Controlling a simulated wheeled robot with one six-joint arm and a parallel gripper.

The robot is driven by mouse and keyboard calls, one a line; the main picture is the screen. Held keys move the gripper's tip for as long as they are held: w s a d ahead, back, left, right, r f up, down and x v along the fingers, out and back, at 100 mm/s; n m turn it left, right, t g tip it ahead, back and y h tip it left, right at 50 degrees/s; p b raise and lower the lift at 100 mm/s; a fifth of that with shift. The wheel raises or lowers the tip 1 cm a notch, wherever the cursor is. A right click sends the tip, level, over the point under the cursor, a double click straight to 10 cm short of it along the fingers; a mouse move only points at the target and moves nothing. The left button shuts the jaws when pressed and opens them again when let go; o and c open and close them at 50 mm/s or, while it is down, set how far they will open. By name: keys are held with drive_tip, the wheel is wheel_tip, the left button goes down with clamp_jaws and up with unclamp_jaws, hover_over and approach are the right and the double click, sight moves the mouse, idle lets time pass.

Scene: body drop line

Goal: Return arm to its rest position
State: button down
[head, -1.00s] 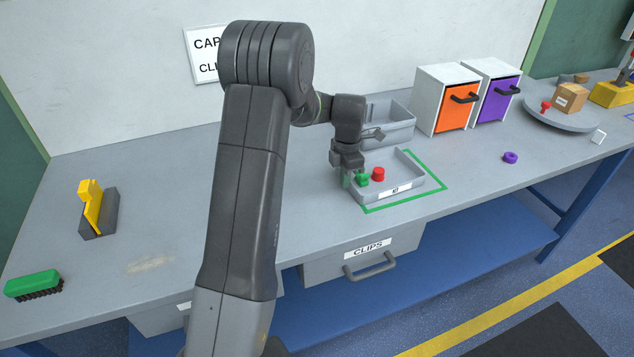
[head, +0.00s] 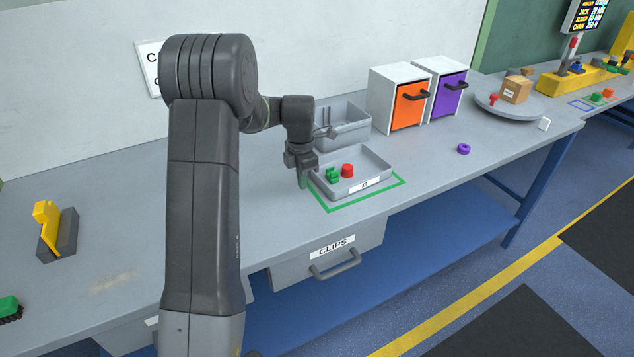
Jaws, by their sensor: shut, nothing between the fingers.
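My arm reaches up and over the grey workbench, with my gripper (head: 303,178) pointing down at the left side of a shallow grey tray (head: 371,163). My gripper is shut and holds nothing. The tray stands inside a green outline on the bench. A green piece (head: 332,174) and a red cap (head: 347,171) lie in the tray, just right of the gripper. I cannot tell whether the fingertips touch the tray's wall.
A deeper grey bin (head: 352,133) stands behind the tray. Cabinets with an orange door (head: 410,104) and a purple door (head: 447,97) stand to its right. A purple ring (head: 463,149) lies near the front edge. A yellow and grey fixture (head: 60,240) stands at left.

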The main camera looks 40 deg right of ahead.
wheel_tip(320, 180, up, 9)
drive_tip(key=shift+d+b, duration=0.2)
drive_tip(key=shift+b, duration=0.15)
drive_tip(key=shift+w, duration=0.1)
drive_tip(key=shift+f, duration=0.1)
